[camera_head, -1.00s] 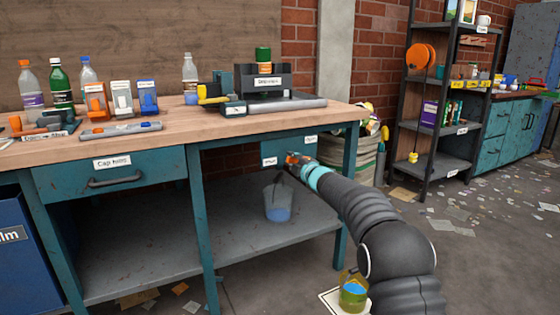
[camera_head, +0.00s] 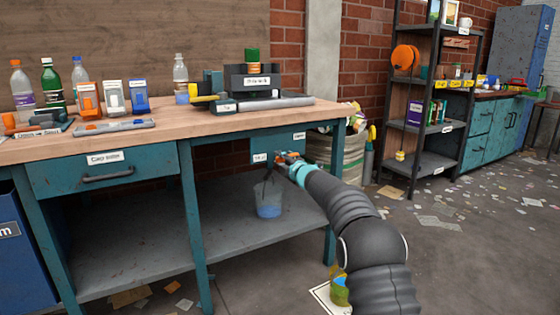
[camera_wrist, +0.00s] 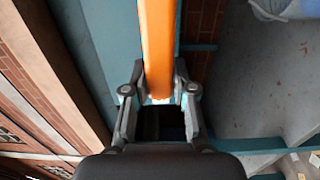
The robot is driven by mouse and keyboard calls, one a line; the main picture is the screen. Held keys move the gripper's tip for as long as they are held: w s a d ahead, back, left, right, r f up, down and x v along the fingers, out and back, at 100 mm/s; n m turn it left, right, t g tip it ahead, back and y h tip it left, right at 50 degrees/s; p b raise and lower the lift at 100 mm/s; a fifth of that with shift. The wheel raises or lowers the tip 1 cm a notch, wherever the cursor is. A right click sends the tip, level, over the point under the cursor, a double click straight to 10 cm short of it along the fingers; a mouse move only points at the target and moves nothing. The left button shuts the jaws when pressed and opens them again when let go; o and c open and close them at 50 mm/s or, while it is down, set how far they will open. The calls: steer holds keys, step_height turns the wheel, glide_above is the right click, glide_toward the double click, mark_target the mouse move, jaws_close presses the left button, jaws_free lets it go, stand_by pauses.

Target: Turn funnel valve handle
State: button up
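In the wrist view an orange bar, which looks like the valve handle (camera_wrist: 158,45), runs up the picture from between my fingers. My gripper (camera_wrist: 159,75) has one finger on each side of it, with no clear gap showing. In the head view my gripper (camera_head: 283,160) is under the bench top, by a small labelled teal panel (camera_head: 292,140). A bit of orange shows at its tip. The funnel valve's body is largely hidden by my gripper. A clear bucket with blue contents (camera_head: 267,197) stands on the lower shelf just below.
The workbench (camera_head: 130,142) carries bottles, small dispensers and a black labelled machine (camera_head: 252,80). A teal bench leg (camera_head: 333,190) stands right of my gripper. Litter lies on the floor.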

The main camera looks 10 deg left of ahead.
steer(key=o, duration=0.3)
steer(key=shift+s+a+f, duration=0.1)
steer(key=shift+a, duration=0.2)
steer(key=shift+d, duration=0.35)
steer(key=shift+s+d, duration=0.25)
steer(key=shift+s, duration=0.1)
steer(key=v, duration=1.1)
